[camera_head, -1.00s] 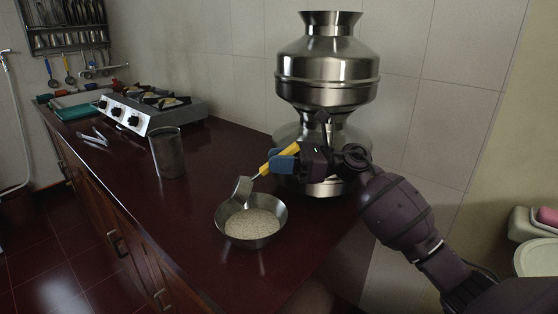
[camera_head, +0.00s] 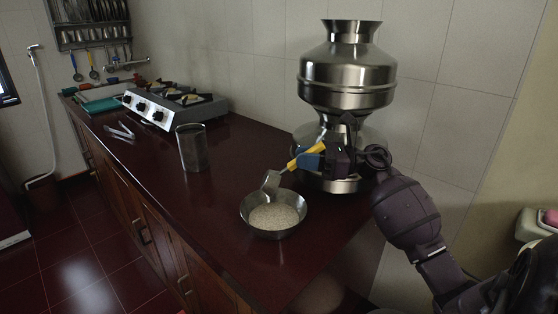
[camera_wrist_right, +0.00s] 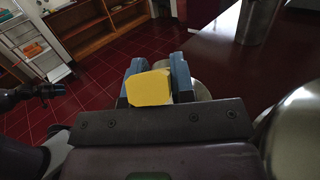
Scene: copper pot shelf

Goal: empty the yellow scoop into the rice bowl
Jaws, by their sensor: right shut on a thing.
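The yellow scoop has a yellow handle (camera_head: 304,157) and a small metal cup (camera_head: 271,181). My right gripper (camera_head: 311,160) is shut on the handle, whose yellow end also shows between the blue fingers in the right wrist view (camera_wrist_right: 149,87). The scoop slants down to the left, with its cup tilted at the far rim of the rice bowl. The metal rice bowl (camera_head: 246,216) stands on the counter with pale rice (camera_head: 273,217) inside. I cannot tell what the cup holds. A dark arm part at the left of the wrist view may be my left gripper (camera_wrist_right: 42,91).
A tall metal vessel (camera_head: 347,80) stands close behind my right gripper. A metal cylinder (camera_head: 192,150), tongs (camera_head: 120,130) and a stove (camera_head: 165,108) lie farther back on the dark red counter (camera_head: 215,195). The counter left of the bowl is clear.

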